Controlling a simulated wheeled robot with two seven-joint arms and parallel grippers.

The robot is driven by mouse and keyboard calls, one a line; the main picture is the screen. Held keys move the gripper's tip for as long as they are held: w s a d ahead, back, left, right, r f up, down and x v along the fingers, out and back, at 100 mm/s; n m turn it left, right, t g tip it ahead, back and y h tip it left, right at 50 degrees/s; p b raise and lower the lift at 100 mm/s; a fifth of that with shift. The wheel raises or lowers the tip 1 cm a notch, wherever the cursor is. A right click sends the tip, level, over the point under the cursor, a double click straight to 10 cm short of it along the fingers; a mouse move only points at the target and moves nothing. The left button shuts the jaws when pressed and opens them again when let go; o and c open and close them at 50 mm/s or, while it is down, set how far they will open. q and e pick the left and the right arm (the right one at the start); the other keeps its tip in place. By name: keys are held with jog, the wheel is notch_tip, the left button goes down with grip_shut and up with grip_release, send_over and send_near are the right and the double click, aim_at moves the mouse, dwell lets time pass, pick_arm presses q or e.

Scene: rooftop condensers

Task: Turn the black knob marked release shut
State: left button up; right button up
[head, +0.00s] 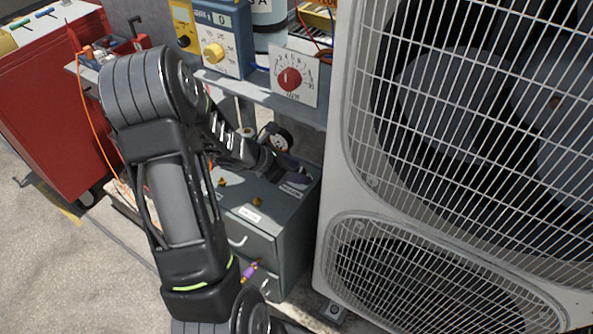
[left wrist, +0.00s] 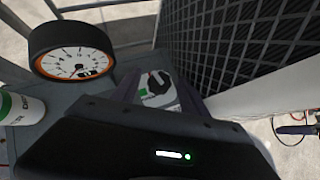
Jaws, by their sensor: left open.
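In the left wrist view, a black knob (left wrist: 156,83) sits on a pale plate with green and grey parts. No readable "release" lettering shows on it. My left gripper (left wrist: 157,90) is open, with one finger on each side of the knob. I cannot tell whether the fingers touch it. In the head view, my left gripper (head: 290,172) reaches over the top of a grey cabinet (head: 288,207). The knob cannot be made out there, where the gripper and wrist cover that spot. My right gripper is not in view.
A round gauge (left wrist: 72,50) with an orange rim stands close to the gripper. A large condenser unit (head: 337,150) with wire grilles rises just right of the cabinet. A red dial (head: 289,79) and a yellow knob (head: 213,52) are on panels behind. A red cabinet (head: 60,110) stands left.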

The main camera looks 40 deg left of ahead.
pick_arm(q)
jog(key=shift+c, duration=0.2)
grip_shut()
dwell(0.3)
